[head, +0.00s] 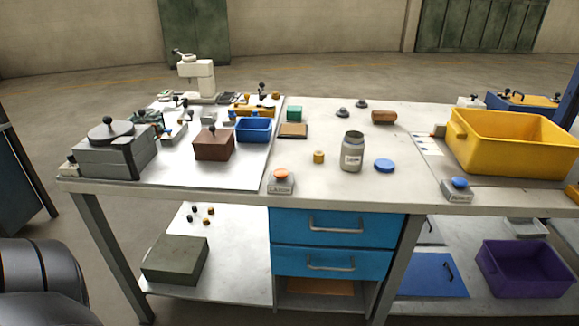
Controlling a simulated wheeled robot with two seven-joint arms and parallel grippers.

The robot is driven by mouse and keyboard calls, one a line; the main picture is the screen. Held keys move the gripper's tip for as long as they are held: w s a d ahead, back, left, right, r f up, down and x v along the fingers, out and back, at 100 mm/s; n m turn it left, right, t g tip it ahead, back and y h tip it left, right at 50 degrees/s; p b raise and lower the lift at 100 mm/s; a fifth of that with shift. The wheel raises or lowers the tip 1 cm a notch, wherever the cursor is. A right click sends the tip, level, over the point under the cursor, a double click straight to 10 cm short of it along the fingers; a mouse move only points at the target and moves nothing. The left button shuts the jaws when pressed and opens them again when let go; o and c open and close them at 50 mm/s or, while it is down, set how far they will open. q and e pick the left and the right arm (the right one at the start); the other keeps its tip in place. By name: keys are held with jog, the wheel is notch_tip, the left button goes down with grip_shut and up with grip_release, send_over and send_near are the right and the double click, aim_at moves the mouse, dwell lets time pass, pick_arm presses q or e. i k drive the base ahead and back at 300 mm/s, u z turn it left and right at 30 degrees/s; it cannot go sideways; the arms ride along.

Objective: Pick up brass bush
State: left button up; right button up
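A small brass-coloured cylinder, which looks like the brass bush (319,157), stands on the bare right part of the bench top, in front of the drawers' middle. It is just left of an open grey-brown jar (352,152) with a label. Nothing covers it. Neither of my grippers shows in the head view.
A blue lid (384,166) lies right of the jar. A brown block (213,144), blue bin (254,129) and large yellow crate (514,141) also occupy the bench (330,195).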

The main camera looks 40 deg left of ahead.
aim_at(318, 156)
jog(key=u, duration=1.55)
